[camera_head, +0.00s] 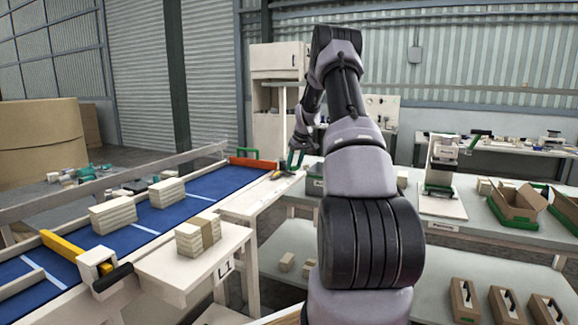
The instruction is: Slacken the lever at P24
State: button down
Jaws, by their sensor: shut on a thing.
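My gripper (297,158) is small and far off, at the end of my arm over the far end of the blue conveyor's side table. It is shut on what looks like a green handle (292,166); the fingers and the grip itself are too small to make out. No label reading P24 can be read, so I cannot tell whether this handle is the lever at P24. A black lever (112,278) on a white block stands at the conveyor's near side. My arm hides part of the right bench.
The blue conveyor (158,216) carries stacks of pale boards (113,214) and has an orange bar (254,163) across its far end. A side table labelled L1 (155,262) holds a banded stack (198,235). Cardboard boxes (515,205) stand on the right bench.

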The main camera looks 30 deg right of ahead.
jog(key=shift+w+d+n+y, duration=0.25)
jog(key=shift+d+n+y, duration=0.25)
jog(key=shift+d+n, duration=0.75)
jog(key=shift+a, duration=0.1)
jog(key=shift+c, duration=1.6)
grip_release()
jog(key=shift+r, duration=0.1)
jog(key=v, duration=1)
jog(key=shift+r, duration=0.35)
